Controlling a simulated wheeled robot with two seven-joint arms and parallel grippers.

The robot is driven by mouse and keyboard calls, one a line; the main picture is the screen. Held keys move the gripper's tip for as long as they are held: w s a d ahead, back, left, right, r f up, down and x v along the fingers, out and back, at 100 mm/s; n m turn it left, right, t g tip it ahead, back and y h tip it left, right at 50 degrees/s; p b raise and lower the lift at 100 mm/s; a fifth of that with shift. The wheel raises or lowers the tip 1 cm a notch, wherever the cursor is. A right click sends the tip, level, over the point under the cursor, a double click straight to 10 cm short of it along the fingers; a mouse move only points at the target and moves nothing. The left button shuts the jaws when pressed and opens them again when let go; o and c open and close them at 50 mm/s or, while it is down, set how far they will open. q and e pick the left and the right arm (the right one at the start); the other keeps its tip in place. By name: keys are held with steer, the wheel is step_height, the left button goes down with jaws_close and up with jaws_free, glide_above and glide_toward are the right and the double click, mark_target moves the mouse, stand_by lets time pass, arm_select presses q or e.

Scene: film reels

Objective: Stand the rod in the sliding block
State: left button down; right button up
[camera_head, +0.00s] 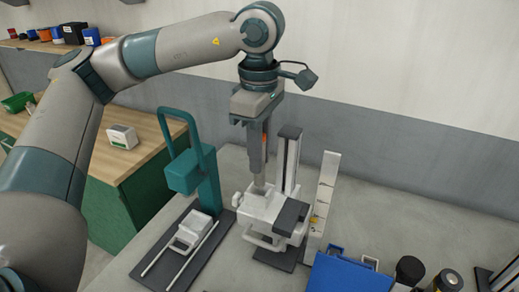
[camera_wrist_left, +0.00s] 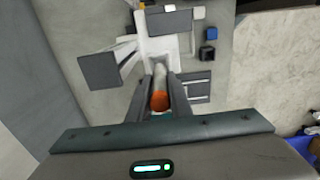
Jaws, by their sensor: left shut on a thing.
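My left gripper (camera_head: 258,178) points straight down and is shut on the rod. The rod's orange end shows between the fingers (camera_head: 264,138). In the left wrist view the rod (camera_wrist_left: 160,98) is between the two fingers, orange end near the camera and pale end away. The fingertips are just above a white block-like carriage (camera_head: 262,207) beside a dark upright column. I cannot tell whether the rod's lower end touches it or is in a hole. Another white block (camera_head: 198,226) sits on two rails on a dark base at left. My right gripper is not in view.
A teal press-like stand (camera_head: 200,175) with a tall handle is close left of my gripper. A white upright strip (camera_head: 324,190) is to the right. A blue box (camera_head: 348,275) and black cylinders (camera_head: 409,270) are at front right. A wooden-topped green cabinet (camera_head: 140,170) is at left.

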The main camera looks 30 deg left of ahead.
arm_select(q)
steer(key=shift+f+b, duration=0.65)
steer(key=shift+f, duration=1.2)
steer(key=shift+b, duration=0.75)
stand_by(0.5)
steer(key=shift+a+f+b, duration=0.1)
steer(key=shift+f+b, duration=0.5)
steer(key=c, duration=1.9)
jaws_free()
steer(key=shift+a+f, duration=0.1)
